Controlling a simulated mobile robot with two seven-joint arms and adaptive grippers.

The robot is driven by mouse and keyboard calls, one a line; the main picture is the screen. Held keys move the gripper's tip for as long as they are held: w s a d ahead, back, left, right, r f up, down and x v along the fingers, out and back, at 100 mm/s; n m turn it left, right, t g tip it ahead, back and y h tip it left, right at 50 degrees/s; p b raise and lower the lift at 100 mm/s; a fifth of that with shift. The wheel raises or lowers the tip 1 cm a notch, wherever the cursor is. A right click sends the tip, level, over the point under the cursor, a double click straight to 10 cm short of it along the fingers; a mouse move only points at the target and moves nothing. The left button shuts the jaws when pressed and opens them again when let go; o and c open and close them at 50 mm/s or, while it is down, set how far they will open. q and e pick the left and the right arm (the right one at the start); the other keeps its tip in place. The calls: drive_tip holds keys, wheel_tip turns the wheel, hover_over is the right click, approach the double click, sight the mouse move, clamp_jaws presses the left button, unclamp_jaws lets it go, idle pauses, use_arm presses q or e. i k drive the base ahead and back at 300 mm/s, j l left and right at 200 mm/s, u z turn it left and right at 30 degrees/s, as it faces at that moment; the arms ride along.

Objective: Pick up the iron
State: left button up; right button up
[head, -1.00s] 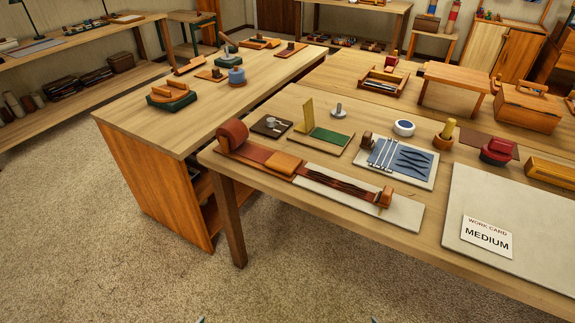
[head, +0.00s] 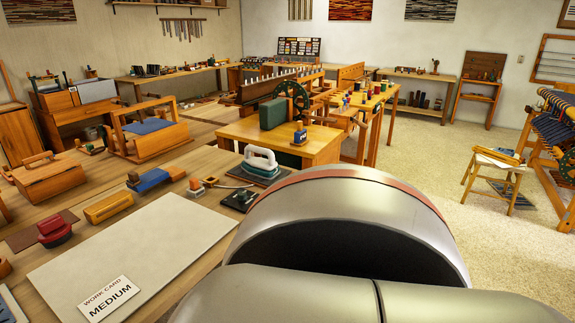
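The iron (head: 261,162) has a white handle and a teal lower part. It sits upright on a dark pad near the right end of the work table, just beyond the pale board in the head view. A large metallic link of my own arm fills the lower right and is close in front of the iron's table corner. Neither gripper shows in the head view, so I cannot see their fingers.
The pale board (head: 150,240) carries a "MEDIUM" work card (head: 109,298). A small dark stand (head: 240,199), a blue block (head: 150,180) and a yellow wooden block (head: 108,207) lie near the iron. A side table (head: 285,145) stands behind. Open carpet lies to the right.

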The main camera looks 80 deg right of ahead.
sight(258, 167)
drive_tip(key=z, duration=2.35)
